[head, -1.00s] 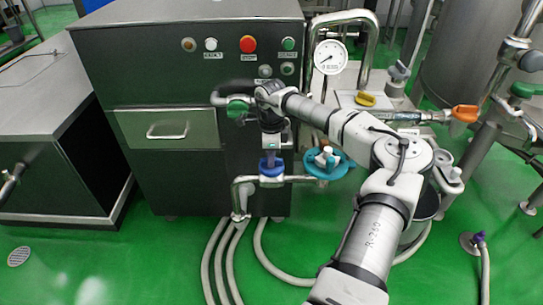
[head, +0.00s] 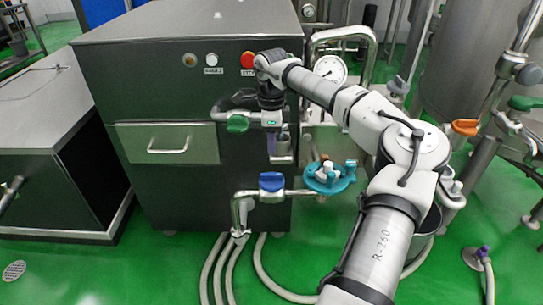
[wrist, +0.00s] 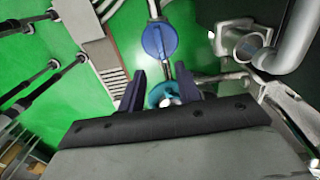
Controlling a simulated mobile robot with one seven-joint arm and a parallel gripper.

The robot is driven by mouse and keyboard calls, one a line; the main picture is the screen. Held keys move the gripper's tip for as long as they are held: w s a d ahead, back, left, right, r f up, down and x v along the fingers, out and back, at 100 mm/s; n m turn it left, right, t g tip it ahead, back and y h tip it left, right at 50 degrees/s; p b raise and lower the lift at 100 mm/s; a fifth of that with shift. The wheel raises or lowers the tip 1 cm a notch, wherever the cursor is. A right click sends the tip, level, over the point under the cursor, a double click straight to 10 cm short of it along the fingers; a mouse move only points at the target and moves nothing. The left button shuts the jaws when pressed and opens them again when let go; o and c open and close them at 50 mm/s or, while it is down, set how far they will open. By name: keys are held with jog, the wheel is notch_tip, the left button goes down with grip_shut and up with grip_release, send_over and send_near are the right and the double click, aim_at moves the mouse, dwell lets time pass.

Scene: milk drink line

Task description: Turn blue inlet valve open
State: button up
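The blue inlet valve (head: 271,182) sits on a horizontal metal pipe low in front of the dark cabinet. Its blue handle is in full view, and it also shows in the wrist view as a rounded blue piece (wrist: 160,41) at the top centre. My gripper (head: 281,158) points down above the valve, with a visible gap between them. In the wrist view its two dark fingers (wrist: 158,88) stand apart with nothing held between them. The blue handle lies beyond the fingertips there.
A teal round part (head: 330,180) with white and blue fittings is right of the valve; it also shows between the fingers. A green-handled valve (head: 238,123) is above left. An orange handle (head: 466,127) and pressure gauge (head: 330,69) are to the right. Hoses (head: 214,270) run below.

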notch_tip(320, 180, up, 2)
jog(key=shift+r, duration=0.15)
